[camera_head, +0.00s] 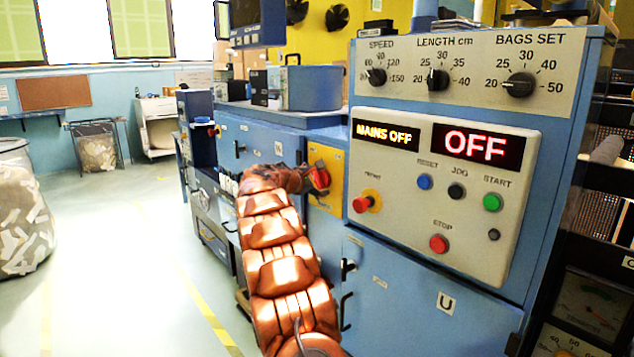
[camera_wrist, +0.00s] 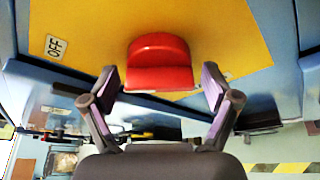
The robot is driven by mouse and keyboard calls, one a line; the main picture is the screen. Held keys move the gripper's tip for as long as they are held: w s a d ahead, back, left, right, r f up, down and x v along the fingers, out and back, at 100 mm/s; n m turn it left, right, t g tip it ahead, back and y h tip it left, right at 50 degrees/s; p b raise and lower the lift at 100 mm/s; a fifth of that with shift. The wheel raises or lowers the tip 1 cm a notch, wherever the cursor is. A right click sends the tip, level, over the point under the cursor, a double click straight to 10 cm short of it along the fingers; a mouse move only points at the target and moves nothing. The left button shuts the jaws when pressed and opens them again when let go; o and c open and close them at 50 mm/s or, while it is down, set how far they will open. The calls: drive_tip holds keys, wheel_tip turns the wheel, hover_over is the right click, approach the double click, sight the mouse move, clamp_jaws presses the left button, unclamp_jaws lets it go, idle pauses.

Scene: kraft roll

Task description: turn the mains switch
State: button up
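The mains switch has a red handle (camera_head: 319,178) on a yellow plate (camera_head: 327,160) on the blue machine's front. My gripper (camera_wrist: 160,83) is open, with one finger on each side of the handle and visible gaps between. In the head view my gripper is at the switch, mostly hidden behind my copper-coloured arm. The display reads MAINS OFF (camera_head: 386,134), and the larger one beside it reads OFF (camera_head: 478,147).
The control panel (camera_head: 420,215) right of the switch carries a red knob (camera_head: 367,201), a red stop button (camera_head: 439,243) and other buttons. Three dials sit above it. Cabinet handles (camera_head: 346,310) stick out below. The floor (camera_head: 130,270) at the left is open, with a bag of scraps (camera_head: 22,215) at its edge.

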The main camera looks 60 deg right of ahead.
drive_tip(key=c, duration=0.9)
drive_tip(key=shift+f, duration=0.1)
drive_tip(key=shift+c, duration=0.2)
